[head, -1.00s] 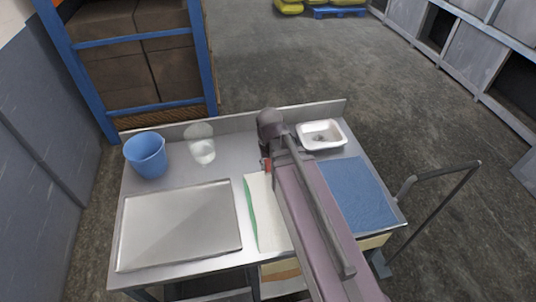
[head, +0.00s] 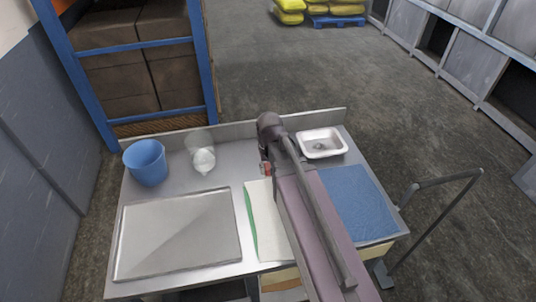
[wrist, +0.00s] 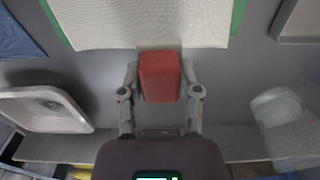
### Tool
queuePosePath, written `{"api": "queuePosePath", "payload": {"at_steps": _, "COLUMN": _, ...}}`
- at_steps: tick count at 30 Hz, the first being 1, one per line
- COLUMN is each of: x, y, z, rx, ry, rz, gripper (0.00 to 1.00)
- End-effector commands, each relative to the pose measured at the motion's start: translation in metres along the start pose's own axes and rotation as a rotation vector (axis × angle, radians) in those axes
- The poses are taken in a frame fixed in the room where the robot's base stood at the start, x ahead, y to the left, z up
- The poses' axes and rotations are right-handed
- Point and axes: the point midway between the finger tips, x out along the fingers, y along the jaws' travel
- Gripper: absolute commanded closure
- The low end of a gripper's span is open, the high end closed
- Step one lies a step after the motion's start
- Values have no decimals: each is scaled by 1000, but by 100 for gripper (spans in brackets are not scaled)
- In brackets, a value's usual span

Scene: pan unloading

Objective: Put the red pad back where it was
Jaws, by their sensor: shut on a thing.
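The red pad (wrist: 158,76) is a small red block between the two fingers of my gripper (wrist: 160,88), which is shut on it. In the wrist view it is close to the camera and overlaps the edge of a white cloth with a green border (wrist: 150,22). In the head view the pad (head: 266,169) shows as a small red patch left of my arm, near the far end of the white cloth (head: 266,225). My arm hides part of the cloth. I cannot tell the pad's height above the table.
On the metal table stand a blue bucket (head: 146,163), a clear glass vessel (head: 203,160), a white tray (head: 322,142), a flat metal pan (head: 180,236) and a blue mat (head: 360,205). Bare table shows around the bucket and glass. A raised ledge (head: 235,124) runs along the back.

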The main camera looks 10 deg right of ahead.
Motion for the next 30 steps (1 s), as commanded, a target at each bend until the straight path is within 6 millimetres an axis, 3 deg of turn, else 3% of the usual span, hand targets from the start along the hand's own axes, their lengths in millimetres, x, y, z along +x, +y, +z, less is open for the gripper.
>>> {"api": "queuePosePath", "payload": {"at_steps": 1, "x": 2, "y": -2, "z": -15, "rx": 0, "ry": 0, "rz": 0, "gripper": 94}}
{"api": "queuePosePath", "payload": {"at_steps": 6, "x": 5, "y": 3, "z": -47, "rx": -1, "ry": 0, "rz": 0, "gripper": 94}}
{"api": "queuePosePath", "payload": {"at_steps": 15, "x": 9, "y": 12, "z": -92, "rx": -1, "ry": 0, "rz": 0, "gripper": 94}}
{"api": "queuePosePath", "payload": {"at_steps": 30, "x": 10, "y": 15, "z": -100, "rx": -1, "ry": 0, "rz": 0, "gripper": 94}}
